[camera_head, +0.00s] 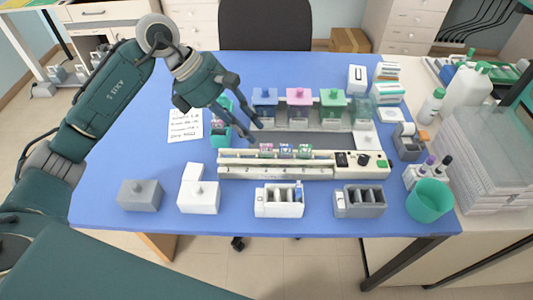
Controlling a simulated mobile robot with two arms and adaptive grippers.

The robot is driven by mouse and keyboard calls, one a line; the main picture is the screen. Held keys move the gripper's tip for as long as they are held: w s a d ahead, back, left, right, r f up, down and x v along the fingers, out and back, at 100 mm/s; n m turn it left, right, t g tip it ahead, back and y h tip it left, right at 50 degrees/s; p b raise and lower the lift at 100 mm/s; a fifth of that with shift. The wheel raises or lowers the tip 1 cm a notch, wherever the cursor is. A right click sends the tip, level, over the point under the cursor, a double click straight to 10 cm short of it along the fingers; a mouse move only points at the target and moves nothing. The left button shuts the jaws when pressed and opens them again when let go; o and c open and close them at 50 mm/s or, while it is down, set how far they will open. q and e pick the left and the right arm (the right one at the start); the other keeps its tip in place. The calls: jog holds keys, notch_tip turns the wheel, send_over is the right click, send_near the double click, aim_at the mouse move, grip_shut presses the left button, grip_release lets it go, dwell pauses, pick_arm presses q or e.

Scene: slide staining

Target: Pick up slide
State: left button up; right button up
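My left gripper (256,133) hangs over the left part of the blue table, near the teal container and the left end of the staining station. Its two dark fingers are apart and nothing shows between them. A white slotted slide box (265,208) stands at the front middle of the table. A thin blue-and-white piece, which looks like a slide (298,188), stands upright at its right end, well apart from the gripper. A grey slotted box (372,208) stands to its right. My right gripper is not in view.
A staining station (235,171) with blue, pink and green lidded jars (299,97) fills the middle. A teal container (221,136) is close to the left gripper. A green cup (430,200) stands at the right. Grey (140,196) and white (199,194) blocks stand at front left.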

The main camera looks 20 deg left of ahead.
aim_at(266, 156)
pick_arm(q)
jog(key=p+x, duration=0.2)
jog(key=x, duration=0.3)
jog(key=shift+d+f, duration=0.25)
jog(key=shift+d, duration=0.1)
jog(key=shift+d+f, duration=0.15)
jog(key=shift+f, duration=0.15)
grip_shut()
